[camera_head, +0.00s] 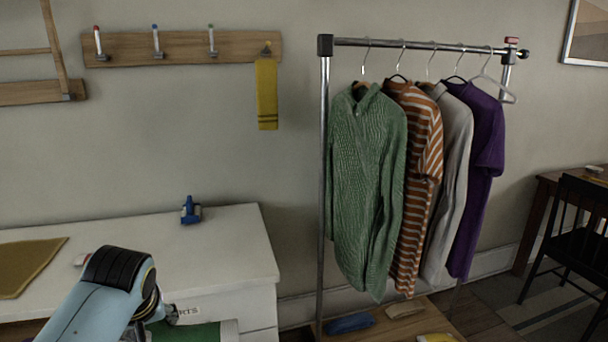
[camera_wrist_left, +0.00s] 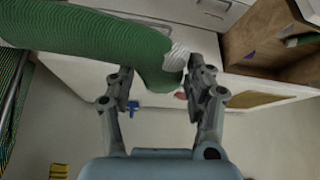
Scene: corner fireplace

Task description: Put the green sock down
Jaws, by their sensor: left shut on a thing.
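The green sock (camera_wrist_left: 110,40) has a pale grey-white patch at one end. In the left wrist view it lies between the fingers of my left gripper (camera_wrist_left: 160,72), which is shut on it, and its long part runs off to the upper left. In the head view my left gripper (camera_head: 158,311) is low at the left, in front of the white dresser (camera_head: 225,240), partly hidden by my arm. A green patch (camera_head: 190,333) shows below it at the picture's lower edge. My right gripper is not in view.
A blue clip-like item (camera_head: 190,211) and a mustard cloth (camera_head: 28,264) lie on the dresser, with bare top around them. A garment rack (camera_head: 323,180) with hanging shirts stands to the right. A peg rail (camera_head: 182,48) holds a yellow sock (camera_head: 267,95).

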